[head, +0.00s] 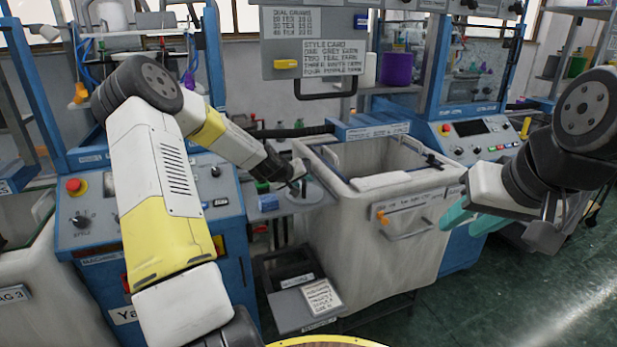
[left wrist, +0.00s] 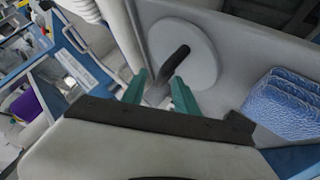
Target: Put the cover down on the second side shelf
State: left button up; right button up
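The cover (left wrist: 205,55) is a round pale grey disc with a dark bar handle. In the left wrist view it lies against a plain grey surface (left wrist: 245,40). My left gripper (left wrist: 160,75) has its teal fingertips apart on either side of the handle's near end, with a gap showing; I cannot tell if either touches it. In the head view the cover (head: 308,191) shows at the grey side shelf (head: 272,213), beside the left gripper (head: 297,178). My right gripper (head: 472,216) is far to the right with its teal fingers apart, empty.
A large pale bin (head: 350,235) stands right of the shelf. Blue folded fabric (left wrist: 285,103) lies near the cover. A blue machine panel (head: 95,230) is at left. A lower grey tray with a card (head: 322,297) is in front. Floor at right is clear.

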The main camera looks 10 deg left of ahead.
pick_arm(q)
jog(key=v, duration=1.1)
jog(key=s+d+r+m+g+y, duration=0.1)
jog(key=s+d+r+m+g, duration=0.25)
jog(key=s+d, duration=0.45)
jog(key=s+d+r+m, duration=0.1)
jog(key=s+r, duration=0.4)
jog(key=s, duration=0.7)
jog(key=s+d+r+m, duration=0.1)
jog(key=s+r, duration=0.3)
jog(key=s, duration=0.9)
jog(key=shift+s+d+r+g, duration=0.2)
jog(key=shift+s+r+g, duration=0.05)
jog(key=shift+r+g, duration=0.1)
